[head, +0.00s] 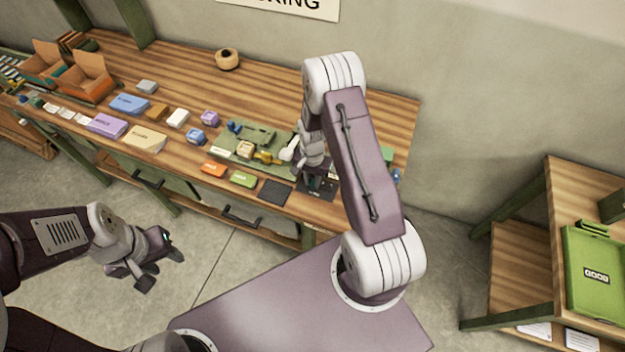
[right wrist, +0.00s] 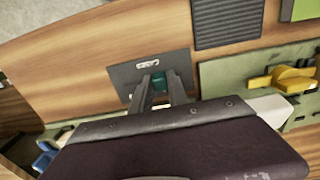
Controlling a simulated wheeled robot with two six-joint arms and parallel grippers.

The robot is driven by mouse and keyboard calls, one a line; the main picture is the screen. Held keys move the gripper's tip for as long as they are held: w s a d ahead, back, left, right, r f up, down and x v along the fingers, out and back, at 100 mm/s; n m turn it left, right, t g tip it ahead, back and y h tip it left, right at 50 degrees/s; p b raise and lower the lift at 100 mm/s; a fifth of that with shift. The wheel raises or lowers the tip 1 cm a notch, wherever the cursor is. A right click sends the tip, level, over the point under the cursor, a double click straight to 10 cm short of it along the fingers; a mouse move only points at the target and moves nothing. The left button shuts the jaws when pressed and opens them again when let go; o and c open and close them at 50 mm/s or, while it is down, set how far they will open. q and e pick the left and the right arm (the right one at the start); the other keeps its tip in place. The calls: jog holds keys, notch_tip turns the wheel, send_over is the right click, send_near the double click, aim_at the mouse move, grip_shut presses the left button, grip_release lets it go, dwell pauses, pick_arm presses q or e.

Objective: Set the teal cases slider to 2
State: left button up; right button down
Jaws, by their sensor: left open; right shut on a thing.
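A dark slider panel (right wrist: 128,76) lies on the wooden bench, with a small white label (right wrist: 147,63) too small to read. The teal slider knob (right wrist: 158,80) stands on it, partly hidden between my fingers. My right gripper (right wrist: 160,84) is shut on the knob. In the head view, my right gripper (head: 316,186) is over the panel (head: 325,193) near the bench's front edge, and the knob is not clear there. My left gripper (head: 160,262) is open and empty, in front of the bench over the floor.
A green board with a yellow part (head: 245,150) lies left of my right gripper. A dark ribbed pad (head: 275,191), a green block (head: 243,179) and an orange block (head: 213,169) line the front edge. A green tray (head: 590,265) is far right.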

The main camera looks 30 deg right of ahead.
aim_at(321, 188)
jog(key=shift+w, duration=0.15)
dwell(0.7)
jog(key=shift+s+d, duration=0.85)
jog(key=shift+s, duration=0.1)
jog(key=shift+s+d, duration=0.2)
jog(key=shift+d, duration=0.05)
jog(key=c, duration=1.5)
grip_release()
jog(key=shift+o, duration=1.1)
jog(key=shift+w+d+f, duration=0.1)
notch_tip(321, 188, up, 9)
jog(key=shift+b, duration=0.35)
